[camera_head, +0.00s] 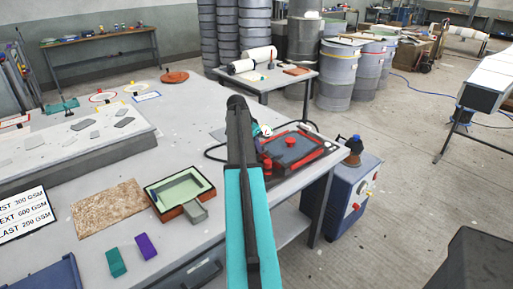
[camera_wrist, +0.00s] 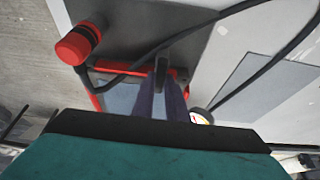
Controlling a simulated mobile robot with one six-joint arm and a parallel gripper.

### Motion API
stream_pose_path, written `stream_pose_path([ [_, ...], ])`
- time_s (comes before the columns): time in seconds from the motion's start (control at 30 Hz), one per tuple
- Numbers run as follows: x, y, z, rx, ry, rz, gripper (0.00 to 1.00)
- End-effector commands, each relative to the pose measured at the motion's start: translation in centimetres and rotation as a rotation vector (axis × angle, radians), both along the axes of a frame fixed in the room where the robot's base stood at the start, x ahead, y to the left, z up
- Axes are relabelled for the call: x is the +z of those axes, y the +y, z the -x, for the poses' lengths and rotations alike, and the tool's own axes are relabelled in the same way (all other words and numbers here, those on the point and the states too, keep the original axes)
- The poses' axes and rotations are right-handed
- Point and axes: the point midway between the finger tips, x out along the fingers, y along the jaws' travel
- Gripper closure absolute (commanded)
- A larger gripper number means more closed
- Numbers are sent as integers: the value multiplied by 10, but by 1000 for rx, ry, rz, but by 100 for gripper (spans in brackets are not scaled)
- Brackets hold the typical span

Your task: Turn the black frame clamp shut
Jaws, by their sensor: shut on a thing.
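The red frame (camera_head: 291,150) lies on a dark tray near the right end of the workbench, partly hidden by my arm. In the wrist view the red frame (camera_wrist: 97,100) shows beyond my fingers. The black frame clamp (camera_wrist: 162,72) is a small dark upright piece at the frame's edge. My gripper (camera_wrist: 163,88) is shut on it, one finger on each side. How far the clamp is turned cannot be told. In the head view my arm hides the clamp and fingertips.
A green-lined mould (camera_head: 180,190) and a brown mat (camera_head: 108,208) lie left of my arm. A blue machine (camera_head: 345,195) stands right of the bench.

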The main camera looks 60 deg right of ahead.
Motion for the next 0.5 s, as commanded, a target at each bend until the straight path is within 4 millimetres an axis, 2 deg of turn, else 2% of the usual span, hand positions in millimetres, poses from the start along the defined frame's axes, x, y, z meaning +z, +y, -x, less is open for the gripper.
stream_pose_path([
  [0.33, 1, -1, 1, -6, -1, 2, 100],
  [0.37, 1, -1, 1, -6, -1, 2, 84],
  [0.4, 1, -1, 1, -6, -1, 2, 78],
  [0.47, 1, -1, 1, -5, 0, 2, 69],
  [0.5, 1, -1, 1, -5, 0, 2, 69],
])
